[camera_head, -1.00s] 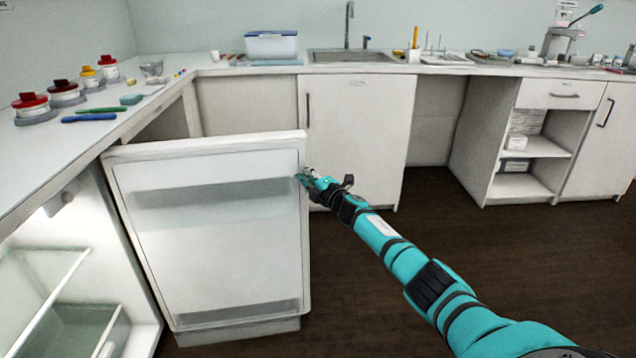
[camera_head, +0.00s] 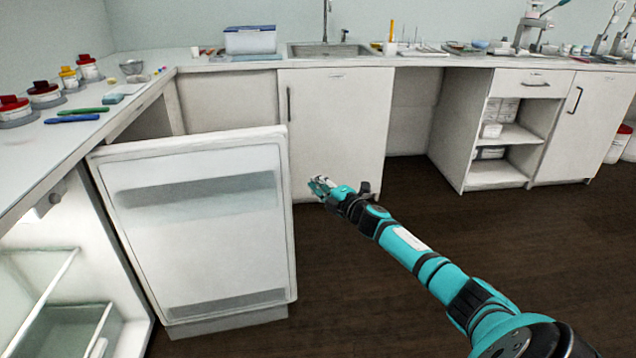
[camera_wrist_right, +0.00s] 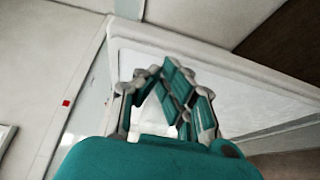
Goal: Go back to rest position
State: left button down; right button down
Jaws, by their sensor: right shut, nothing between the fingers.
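My right gripper (camera_head: 320,188) is shut and empty, a little to the right of the open fridge door's free edge and apart from it. It also shows in the right wrist view (camera_wrist_right: 172,95), with the white door behind its fingers. The fridge door (camera_head: 205,225) stands wide open, its inner side with shelf ledges facing me. The fridge interior (camera_head: 60,300) shows at the lower left with a glass shelf. My left gripper is not in view.
The white counter (camera_head: 150,92) runs along the left and back, holding red-lidded jars (camera_head: 45,93), pens and a blue-lidded box (camera_head: 250,40). A closed cabinet (camera_head: 335,130) stands behind my gripper. Dark floor (camera_head: 400,260) is clear to the right.

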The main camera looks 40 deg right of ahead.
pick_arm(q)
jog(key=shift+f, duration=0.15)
pick_arm(e)
jog(key=shift+s, duration=0.25)
